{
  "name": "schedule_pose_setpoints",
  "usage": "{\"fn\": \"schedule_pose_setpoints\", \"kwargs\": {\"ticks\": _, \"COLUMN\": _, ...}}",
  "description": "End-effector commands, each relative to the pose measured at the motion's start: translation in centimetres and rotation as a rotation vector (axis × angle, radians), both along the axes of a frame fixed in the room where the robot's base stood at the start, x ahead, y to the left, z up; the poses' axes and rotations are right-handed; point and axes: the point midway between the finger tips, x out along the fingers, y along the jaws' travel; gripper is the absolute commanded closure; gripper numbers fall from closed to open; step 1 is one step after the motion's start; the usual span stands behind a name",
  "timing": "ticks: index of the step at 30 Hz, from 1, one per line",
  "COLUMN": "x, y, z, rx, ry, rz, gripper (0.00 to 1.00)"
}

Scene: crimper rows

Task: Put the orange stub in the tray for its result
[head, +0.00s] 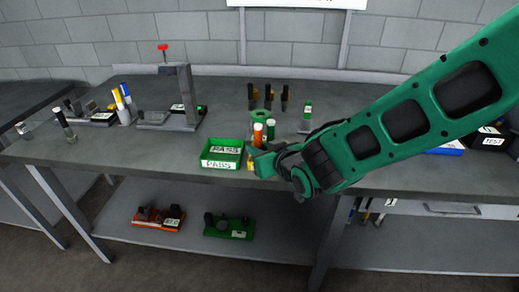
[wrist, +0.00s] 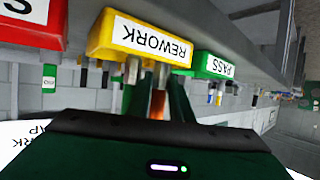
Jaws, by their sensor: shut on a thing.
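The orange stub (head: 257,134) is upright, with a pale top, at my gripper (head: 260,157). In the wrist view, my gripper (wrist: 155,92) is shut on the stub (wrist: 158,104), and only a small orange part shows between the fingers. The green PASS tray (head: 222,154) sits at the table's front edge, just left of my gripper, and also shows in the wrist view (wrist: 216,67). The yellow REWORK tray (wrist: 142,38) is by the fingertips in the wrist view; in the head view the gripper mostly hides it. A red tray (wrist: 32,22), its label cut off, is at the wrist view's corner.
A press-like stand (head: 184,100) with a red knob and a small green light is at the back left. A green-topped stub (head: 272,130) stands close behind my gripper. Dark tools (head: 268,97) stand at the back. The table between press and PASS tray is clear.

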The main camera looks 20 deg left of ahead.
Motion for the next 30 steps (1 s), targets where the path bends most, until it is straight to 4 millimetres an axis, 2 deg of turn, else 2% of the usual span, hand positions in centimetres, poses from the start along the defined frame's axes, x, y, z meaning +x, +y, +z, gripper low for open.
{"fn": "schedule_pose_setpoints", "kwargs": {"ticks": 2, "x": 0.0, "y": 0.0, "z": -0.2, "rx": 0.000, "ry": 0.000, "rz": 0.000, "gripper": 1.00}}
{"fn": "schedule_pose_setpoints", "kwargs": {"ticks": 3, "x": 0.0, "y": 0.0, "z": -0.2, "rx": -0.001, "ry": 0.001, "rz": 0.000, "gripper": 0.73}}
{"fn": "schedule_pose_setpoints", "kwargs": {"ticks": 16, "x": -0.4, "y": -0.3, "z": 0.3, "rx": 0.001, "ry": 0.000, "rz": 0.001, "gripper": 0.73}}
{"fn": "schedule_pose_setpoints", "kwargs": {"ticks": 20, "x": -1.5, "y": -1.4, "z": 1.0, "rx": 0.001, "ry": -0.001, "rz": 0.002, "gripper": 0.73}}
{"fn": "schedule_pose_setpoints", "kwargs": {"ticks": 30, "x": -5.3, "y": -5.6, "z": 3.3, "rx": 0.001, "ry": -0.001, "rz": 0.002, "gripper": 0.73}}
